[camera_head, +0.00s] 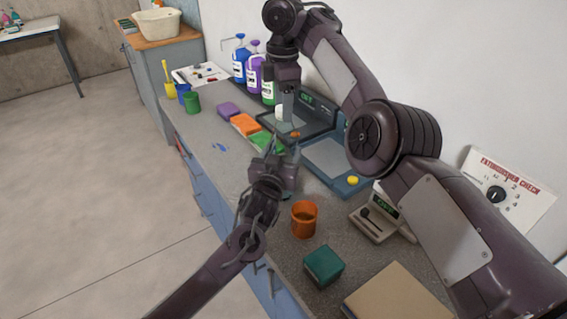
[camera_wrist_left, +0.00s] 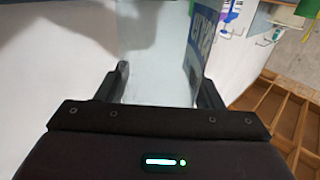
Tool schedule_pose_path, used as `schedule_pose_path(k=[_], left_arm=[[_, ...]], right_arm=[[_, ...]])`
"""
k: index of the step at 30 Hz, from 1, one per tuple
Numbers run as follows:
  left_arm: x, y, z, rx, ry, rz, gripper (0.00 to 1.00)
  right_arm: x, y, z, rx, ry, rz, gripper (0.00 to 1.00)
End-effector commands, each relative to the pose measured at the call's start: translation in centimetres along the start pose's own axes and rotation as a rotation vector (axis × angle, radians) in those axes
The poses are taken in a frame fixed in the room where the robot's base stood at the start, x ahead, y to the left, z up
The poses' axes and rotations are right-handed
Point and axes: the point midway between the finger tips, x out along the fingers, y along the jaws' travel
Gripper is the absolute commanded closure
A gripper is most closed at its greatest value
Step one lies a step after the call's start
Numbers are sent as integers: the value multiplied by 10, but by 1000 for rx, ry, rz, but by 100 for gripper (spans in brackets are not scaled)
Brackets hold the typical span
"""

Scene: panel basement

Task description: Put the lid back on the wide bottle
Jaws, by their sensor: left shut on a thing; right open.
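My left gripper (camera_head: 282,150) is above the counter, in front of the scales. In the left wrist view its two fingers (camera_wrist_left: 162,88) are shut on a pale, see-through container (camera_wrist_left: 150,60) with a blue, white-lettered label; I take it for the wide bottle. In the head view this container is mostly hidden by my arms, and I cannot make out its mouth. My right gripper (camera_head: 286,108) points down just beyond the left one and is open. Something whitish shows between its fingers; I cannot tell what. I cannot pick out the lid for certain.
Blue (camera_head: 240,62) and purple (camera_head: 254,72) jugs stand at the wall. An orange cup (camera_head: 304,219), a teal box (camera_head: 323,265) and a scale (camera_head: 330,160) with a yellow knob are nearer.

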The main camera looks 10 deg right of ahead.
Motion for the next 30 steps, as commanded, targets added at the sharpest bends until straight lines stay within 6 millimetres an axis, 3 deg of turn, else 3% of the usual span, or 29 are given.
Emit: schedule_pose_path(k=[5, 15, 30], left_arm=[[0, 0, 0, 0, -1, 0, 100], [0, 0, 1, 0, -1, 0, 100], [0, 0, 0, 0, -1, 0, 100]], right_arm=[[-3, 0, 0, -1, 0, 0, 45], [-42, 0, 0, -1, -1, 0, 45], [-49, 0, 0, -66, -1, 0, 49]])
